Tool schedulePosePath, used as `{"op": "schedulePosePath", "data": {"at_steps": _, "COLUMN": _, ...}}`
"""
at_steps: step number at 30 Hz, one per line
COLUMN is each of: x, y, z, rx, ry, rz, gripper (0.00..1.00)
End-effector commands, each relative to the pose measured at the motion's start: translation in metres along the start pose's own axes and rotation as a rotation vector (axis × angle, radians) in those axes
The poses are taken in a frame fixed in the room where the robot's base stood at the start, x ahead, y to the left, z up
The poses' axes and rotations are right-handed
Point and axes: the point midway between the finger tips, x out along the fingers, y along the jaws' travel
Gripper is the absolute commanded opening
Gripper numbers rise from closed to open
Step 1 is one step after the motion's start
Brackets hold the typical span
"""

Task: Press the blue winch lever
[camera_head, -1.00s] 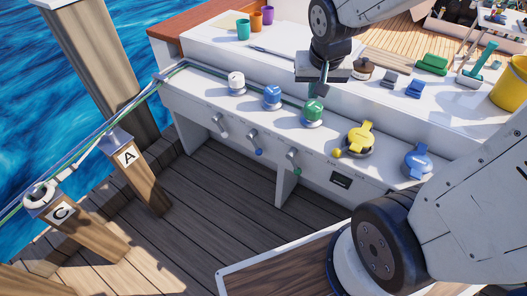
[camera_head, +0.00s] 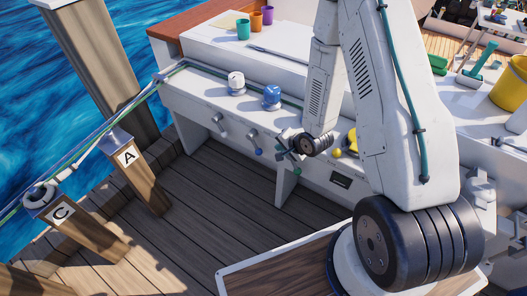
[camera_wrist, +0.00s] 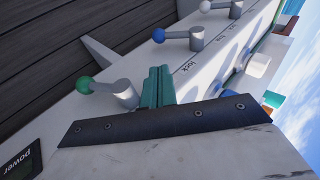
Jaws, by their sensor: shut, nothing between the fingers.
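The blue winch lever (camera_head: 258,152) sticks out of the console's front panel, its round blue knob at the end of a grey arm. It also shows in the wrist view (camera_wrist: 160,35), beyond my fingertips. My gripper (camera_head: 288,150) is at the front panel, to the right of the blue lever and apart from it. In the wrist view its teal fingers (camera_wrist: 159,72) are shut and empty. They lie between the green-knobbed lever (camera_wrist: 86,85) and the blue one, closer to the green lever's base. Whether they touch the panel I cannot tell.
A white-knobbed lever (camera_wrist: 205,6) lies beyond the blue one. On the console top stand a white winch (camera_head: 236,82) and a blue winch (camera_head: 272,97). My arm hides the green winch. A yellow ball knob (camera_head: 337,153) is to the right. The deck in front is clear.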

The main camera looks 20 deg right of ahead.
Motion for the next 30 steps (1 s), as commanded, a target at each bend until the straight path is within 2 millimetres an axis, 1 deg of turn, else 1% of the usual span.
{"op": "schedulePosePath", "data": {"at_steps": 2, "x": 0.002, "y": 0.003, "z": 0.002, "rx": 0.012, "ry": -0.003, "rz": -0.007, "gripper": 0.00}}
{"op": "schedulePosePath", "data": {"at_steps": 12, "x": 0.003, "y": 0.003, "z": 0.002, "rx": 0.013, "ry": -0.003, "rz": -0.009, "gripper": 0.00}}
{"op": "schedulePosePath", "data": {"at_steps": 16, "x": 0.012, "y": 0.003, "z": 0.003, "rx": 0.012, "ry": -0.004, "rz": -0.008, "gripper": 0.00}}
{"op": "schedulePosePath", "data": {"at_steps": 20, "x": 0.033, "y": 0.003, "z": 0.004, "rx": 0.011, "ry": -0.006, "rz": -0.008, "gripper": 0.00}}
{"op": "schedulePosePath", "data": {"at_steps": 30, "x": 0.105, "y": 0.002, "z": 0.004, "rx": 0.011, "ry": -0.005, "rz": -0.008, "gripper": 0.00}}
